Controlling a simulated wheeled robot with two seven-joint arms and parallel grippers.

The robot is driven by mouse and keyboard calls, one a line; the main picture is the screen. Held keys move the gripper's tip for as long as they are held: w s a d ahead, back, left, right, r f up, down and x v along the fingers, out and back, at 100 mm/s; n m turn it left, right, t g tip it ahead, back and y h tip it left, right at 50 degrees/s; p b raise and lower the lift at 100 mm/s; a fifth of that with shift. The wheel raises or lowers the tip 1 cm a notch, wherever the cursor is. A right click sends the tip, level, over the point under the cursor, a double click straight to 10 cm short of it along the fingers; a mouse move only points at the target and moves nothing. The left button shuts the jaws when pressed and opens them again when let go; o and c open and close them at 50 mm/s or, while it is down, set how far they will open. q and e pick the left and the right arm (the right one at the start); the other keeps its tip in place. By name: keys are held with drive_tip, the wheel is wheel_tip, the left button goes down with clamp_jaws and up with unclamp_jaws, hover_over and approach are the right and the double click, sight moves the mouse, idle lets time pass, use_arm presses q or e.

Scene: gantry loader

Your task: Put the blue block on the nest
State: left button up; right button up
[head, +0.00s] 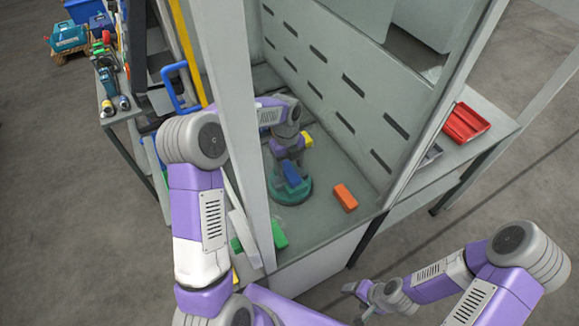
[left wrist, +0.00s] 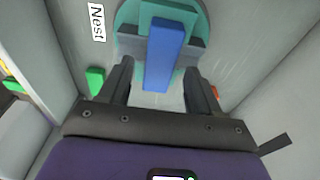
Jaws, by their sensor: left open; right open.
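The blue block (head: 292,174) is at the round teal nest (head: 292,194) on the floor of the gantry bay. In the left wrist view the blue block (left wrist: 163,55) lies over the teal disc (left wrist: 128,16), between two grey pieces, with one end reaching past the disc's edge. I cannot tell whether it is fully seated. My left gripper (left wrist: 158,75) is open, its fingers apart on either side of the block with gaps showing. My right gripper (head: 366,292) is open and empty, low outside the bay.
A "Nest" label (left wrist: 97,22) lies beside the nest. An orange block (head: 345,197) lies right of it and a green block (head: 279,235) in front. Grey frame posts (head: 238,120) and a slotted wall (head: 340,90) enclose the bay. A red tray (head: 465,122) stands on the right shelf.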

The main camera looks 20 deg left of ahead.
use_arm(q)
wheel_tip(320, 180, up, 11)
drive_tip(key=p, duration=0.1)
drive_tip(key=shift+w+a+f, duration=0.2)
drive_tip(key=shift+w+a, duration=0.2)
drive_tip(key=shift+a, duration=0.05)
drive_tip(key=shift+s+f, duration=0.1)
